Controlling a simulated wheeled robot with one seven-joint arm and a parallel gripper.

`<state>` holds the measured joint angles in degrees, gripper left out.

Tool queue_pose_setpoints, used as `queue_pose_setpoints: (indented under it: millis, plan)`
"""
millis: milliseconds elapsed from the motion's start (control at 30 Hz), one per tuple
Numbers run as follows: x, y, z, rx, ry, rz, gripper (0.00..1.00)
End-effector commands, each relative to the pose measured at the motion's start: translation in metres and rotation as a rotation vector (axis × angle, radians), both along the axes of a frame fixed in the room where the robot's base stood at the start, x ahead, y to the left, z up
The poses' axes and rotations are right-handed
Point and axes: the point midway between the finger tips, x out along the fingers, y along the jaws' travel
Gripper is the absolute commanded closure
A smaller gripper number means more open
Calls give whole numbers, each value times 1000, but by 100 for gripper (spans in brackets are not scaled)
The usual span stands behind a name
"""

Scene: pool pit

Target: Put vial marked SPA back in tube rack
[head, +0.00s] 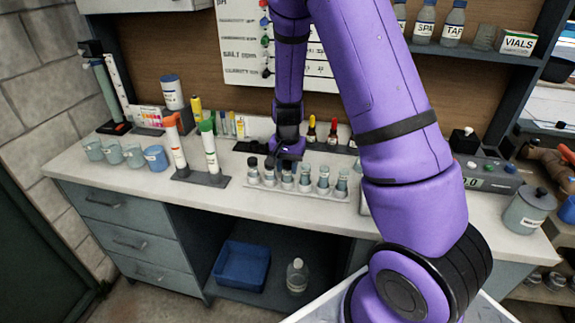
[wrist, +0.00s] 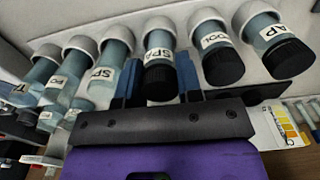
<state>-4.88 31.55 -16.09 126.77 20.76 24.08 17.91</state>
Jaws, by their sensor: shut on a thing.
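My gripper (head: 288,156) is over the middle of the white tube rack (head: 300,190) on the counter. In the wrist view my gripper (wrist: 158,66) has its two blue fingers on either side of the black-capped vial marked SPA (wrist: 158,57), shut on it. The vial's lower end meets a white ring of the rack (wrist: 158,22); I cannot tell how deep it sits. Other vials stand in the same row: one marked POOL (wrist: 216,40) and one marked TAP (wrist: 272,32) on the right, and several to the left. In the head view my arm and gripper partly cover the row.
Two tubes with orange and green caps (head: 210,155) stand in a dark holder left of the rack. Dropper bottles (head: 333,132) stand behind it. Several beakers (head: 133,155) are at the far left. A grey meter (head: 487,172) and lidded jar (head: 528,210) are at the right.

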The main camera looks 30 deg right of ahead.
Motion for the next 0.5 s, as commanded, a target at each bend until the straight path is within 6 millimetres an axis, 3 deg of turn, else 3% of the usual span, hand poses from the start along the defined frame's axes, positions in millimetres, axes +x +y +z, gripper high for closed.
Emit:
queue_pose_setpoints:
  millis: [500]
  plan:
    - [0,0,-6,0,0,0,93]
